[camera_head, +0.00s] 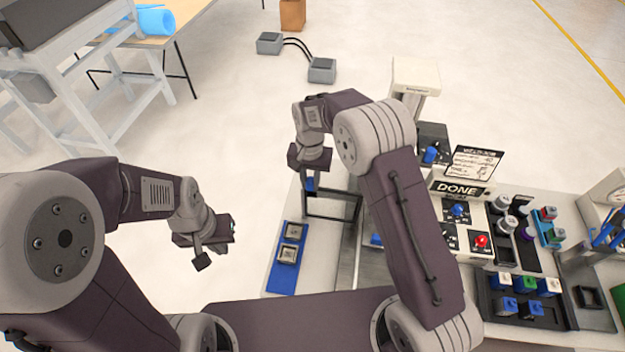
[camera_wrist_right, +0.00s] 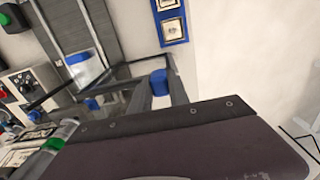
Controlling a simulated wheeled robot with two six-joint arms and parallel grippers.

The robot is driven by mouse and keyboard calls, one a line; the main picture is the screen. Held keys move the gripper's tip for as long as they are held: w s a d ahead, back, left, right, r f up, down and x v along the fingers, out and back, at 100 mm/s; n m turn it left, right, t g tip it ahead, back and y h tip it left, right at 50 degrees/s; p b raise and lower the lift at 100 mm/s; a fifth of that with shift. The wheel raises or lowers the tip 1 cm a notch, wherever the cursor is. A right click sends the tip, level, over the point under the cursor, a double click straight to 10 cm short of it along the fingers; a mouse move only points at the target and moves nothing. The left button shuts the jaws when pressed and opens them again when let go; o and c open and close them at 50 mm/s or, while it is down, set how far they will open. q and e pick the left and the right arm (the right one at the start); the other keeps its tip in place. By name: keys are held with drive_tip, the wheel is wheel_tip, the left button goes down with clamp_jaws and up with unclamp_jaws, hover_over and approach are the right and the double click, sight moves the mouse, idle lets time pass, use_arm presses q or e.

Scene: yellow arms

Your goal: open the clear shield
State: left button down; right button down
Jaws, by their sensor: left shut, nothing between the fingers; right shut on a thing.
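The clear shield (camera_head: 331,192) is a see-through pane with a dark frame, standing tilted over the fixture at the near left of the workbench. Its pane also shows in the right wrist view (camera_wrist_right: 120,72). My right gripper (camera_head: 310,178) is at the shield's left corner, shut on its blue handle (camera_head: 310,185), which also shows in the right wrist view (camera_wrist_right: 158,82). The fingers are partly hidden by the gripper body. My left gripper (camera_head: 217,246) is shut and empty, out over the floor left of the bench, apart from the shield.
A blue tray (camera_head: 273,279) with two square parts lies on the bench's left edge. A DONE sign (camera_head: 457,190), a red button (camera_head: 481,241) and bins of coloured parts stand to the right. A grey metal frame (camera_head: 75,110) stands at upper left. Open floor lies between.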

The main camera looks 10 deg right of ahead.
drive_tip(key=shift+w+r, duration=0.1)
drive_tip(key=c, duration=1.2)
unclamp_jaws()
drive_tip(key=shift+c, duration=0.2)
drive_tip(key=shift+r, duration=0.15)
wheel_tip(320, 180, up, 9)
drive_tip(key=shift+f+b, duration=0.15)
drive_tip(key=shift+b, duration=0.95)
